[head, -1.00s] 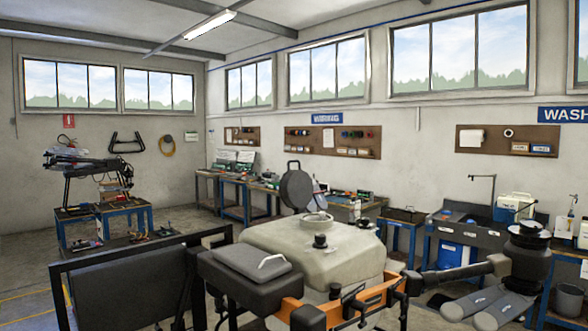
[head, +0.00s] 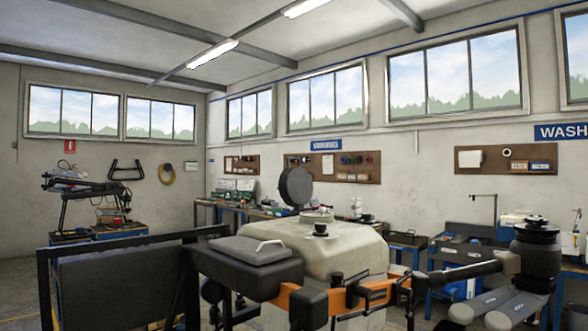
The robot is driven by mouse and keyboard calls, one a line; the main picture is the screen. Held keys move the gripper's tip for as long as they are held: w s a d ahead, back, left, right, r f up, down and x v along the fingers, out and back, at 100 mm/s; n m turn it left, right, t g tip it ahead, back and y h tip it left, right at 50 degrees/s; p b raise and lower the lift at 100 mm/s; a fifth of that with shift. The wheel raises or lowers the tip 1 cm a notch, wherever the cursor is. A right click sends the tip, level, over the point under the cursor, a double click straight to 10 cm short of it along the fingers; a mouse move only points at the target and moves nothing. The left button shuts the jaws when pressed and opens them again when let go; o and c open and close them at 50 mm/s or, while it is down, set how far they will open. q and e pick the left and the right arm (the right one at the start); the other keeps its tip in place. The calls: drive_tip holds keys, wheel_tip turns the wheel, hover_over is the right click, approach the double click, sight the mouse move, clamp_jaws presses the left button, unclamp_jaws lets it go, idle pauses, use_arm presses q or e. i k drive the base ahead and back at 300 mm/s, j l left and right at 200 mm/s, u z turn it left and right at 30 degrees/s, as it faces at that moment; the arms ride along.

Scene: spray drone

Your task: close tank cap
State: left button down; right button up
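The drone's pale tank (head: 345,250) stands in front of me in the head view. Its round dark cap (head: 296,187) stands open, tipped up on edge behind the filler opening (head: 316,217). The pale ring of the opening shows nearly edge-on, so its inside is hidden. A small black knob (head: 321,230) sits on the tank top, nearer than the opening. Neither of my grippers is in view.
Orange and black frame parts (head: 350,296) cross in front. A motor on an arm (head: 537,254) juts right. A dark panel (head: 120,285) stands left. Benches line the back wall.

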sight(295, 187)
drive_tip(key=z, duration=0.15)
drive_tip(key=i+l+z, duration=0.15)
drive_tip(key=l, duration=0.25)
drive_tip(key=i+l+z, duration=0.15)
drive_tip(key=l, duration=0.2)
drive_tip(key=i+l+z, duration=0.15)
drive_tip(key=l, duration=0.2)
drive_tip(key=i+l+z, duration=0.25)
drive_tip(key=i+l, duration=0.15)
drive_tip(key=i+l+z, duration=0.55)
drive_tip(key=i, duration=0.3)
drive_tip(key=i+j+z, duration=0.1)
drive_tip(key=i+z, duration=0.3)
drive_tip(key=i, duration=1.05)
drive_tip(key=i+u, duration=0.15)
drive_tip(key=i, duration=0.35)
drive_tip(key=i+l+u, duration=0.15)
drive_tip(key=i, duration=0.3)
drive_tip(key=i+u, duration=0.2)
drive_tip(key=i, duration=0.25)
drive_tip(key=i+j+u, duration=0.1)
drive_tip(key=i+u, duration=0.15)
drive_tip(key=u, duration=0.15)
drive_tip(key=i+u, duration=0.6)
drive_tip(key=u, duration=0.15)
drive_tip(key=i+l+u, duration=0.2)
drive_tip(key=u, duration=0.2)
drive_tip(key=i+j+u, duration=0.2)
drive_tip(key=i+u, duration=1.6)
drive_tip(key=i, duration=0.35)
